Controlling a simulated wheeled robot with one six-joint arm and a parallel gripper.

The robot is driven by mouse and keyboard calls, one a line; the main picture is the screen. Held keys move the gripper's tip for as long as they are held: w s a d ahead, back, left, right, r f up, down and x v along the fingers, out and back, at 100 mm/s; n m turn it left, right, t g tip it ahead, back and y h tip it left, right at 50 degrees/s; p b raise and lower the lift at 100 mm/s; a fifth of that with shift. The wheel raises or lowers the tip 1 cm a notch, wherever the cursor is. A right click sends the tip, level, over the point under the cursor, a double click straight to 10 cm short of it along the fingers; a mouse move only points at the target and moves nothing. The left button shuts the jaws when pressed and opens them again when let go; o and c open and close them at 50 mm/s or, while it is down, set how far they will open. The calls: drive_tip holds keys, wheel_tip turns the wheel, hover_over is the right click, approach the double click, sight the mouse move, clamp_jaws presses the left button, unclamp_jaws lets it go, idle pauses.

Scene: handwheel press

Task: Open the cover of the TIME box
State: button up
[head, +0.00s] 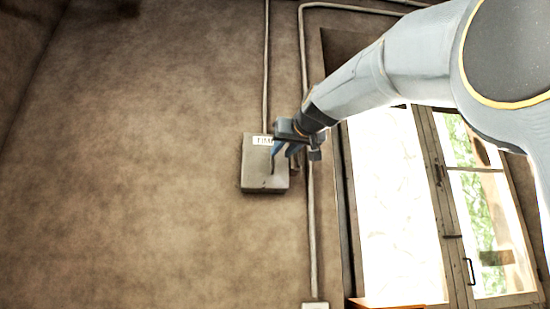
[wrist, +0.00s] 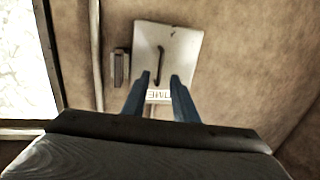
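The TIME box (head: 258,178) is a small grey box on the brown wall, with a white TIME label (head: 262,141) at its top edge. Its cover looks closed. In the wrist view the box (wrist: 183,52) appears upside down, with a dark upright handle (wrist: 160,64) on its cover and the label (wrist: 159,96) below. My gripper (head: 275,158) is in front of the box's upper right part in the head view. In the wrist view my gripper (wrist: 160,80) has its two blue fingers apart, with nothing between them. The fingertips point toward the handle; whether they touch the box cannot be told.
A small grey fitting (wrist: 121,68) sits beside the box. A vertical conduit (head: 312,230) runs down the wall just right of the box. A bright window (head: 395,210) stands farther right. The wall left of the box is bare.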

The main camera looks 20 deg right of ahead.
sight(273, 158)
drive_tip(key=w+p, duration=0.1)
drive_tip(key=w, duration=0.1)
drive_tip(key=w+p, duration=0.1)
drive_tip(key=w, duration=0.2)
drive_tip(key=w+p, duration=0.2)
drive_tip(key=shift+w+a+r, duration=0.25)
drive_tip(key=shift+w+r, duration=0.05)
drive_tip(key=shift+r, duration=0.1)
clamp_jaws()
idle(1.2)
